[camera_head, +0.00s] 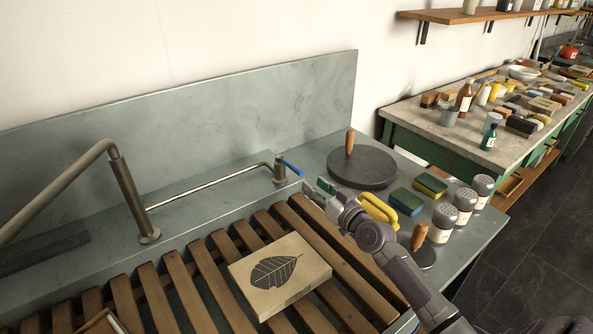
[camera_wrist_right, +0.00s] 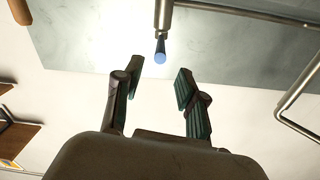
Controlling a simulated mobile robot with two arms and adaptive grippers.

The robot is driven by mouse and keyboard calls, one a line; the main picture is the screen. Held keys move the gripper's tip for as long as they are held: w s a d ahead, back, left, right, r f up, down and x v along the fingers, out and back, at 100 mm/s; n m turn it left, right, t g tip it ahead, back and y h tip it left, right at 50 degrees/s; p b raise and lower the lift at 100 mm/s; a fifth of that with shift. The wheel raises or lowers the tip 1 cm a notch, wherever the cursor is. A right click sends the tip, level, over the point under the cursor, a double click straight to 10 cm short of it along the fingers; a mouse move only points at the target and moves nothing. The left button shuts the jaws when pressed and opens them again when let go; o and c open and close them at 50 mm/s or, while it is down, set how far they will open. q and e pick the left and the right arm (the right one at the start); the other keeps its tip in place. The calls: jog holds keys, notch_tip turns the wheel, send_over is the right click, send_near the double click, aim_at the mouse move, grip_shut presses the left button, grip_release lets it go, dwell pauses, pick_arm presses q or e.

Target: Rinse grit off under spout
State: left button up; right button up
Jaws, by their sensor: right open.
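A pale stone slab (camera_head: 250,268) with a dark leaf picture lies flat on the wooden slats of the sink. The spout (camera_head: 125,190) is a grey pipe at the left that rises from the ledge and bends away to the lower left; its mouth is not in view. A valve (camera_head: 280,172) with a blue lever (camera_head: 293,168) stands at the back of the ledge. My right gripper (camera_head: 317,188) is open and empty, close to the lever. In the right wrist view the lever's blue end (camera_wrist_right: 160,57) lies just beyond and between the open fingertips (camera_wrist_right: 160,73). Grit cannot be made out.
A round dark disc with a wooden handle (camera_head: 362,167), sponges (camera_head: 430,185), a yellow-handled tool (camera_head: 379,211) and several shakers (camera_head: 464,203) crowd the ledge right of my gripper. Wooden slats (camera_head: 180,285) span the sink. A cluttered bench (camera_head: 420,117) stands at the back right.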

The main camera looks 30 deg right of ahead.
aim_at(296, 168)
jog(key=w, duration=0.6)
jog(key=w+a, duration=0.1)
jog(key=w, duration=0.2)
jog(key=shift+w+a+f+b, duration=0.1)
jog(key=shift+b, duration=0.3)
grip_shut()
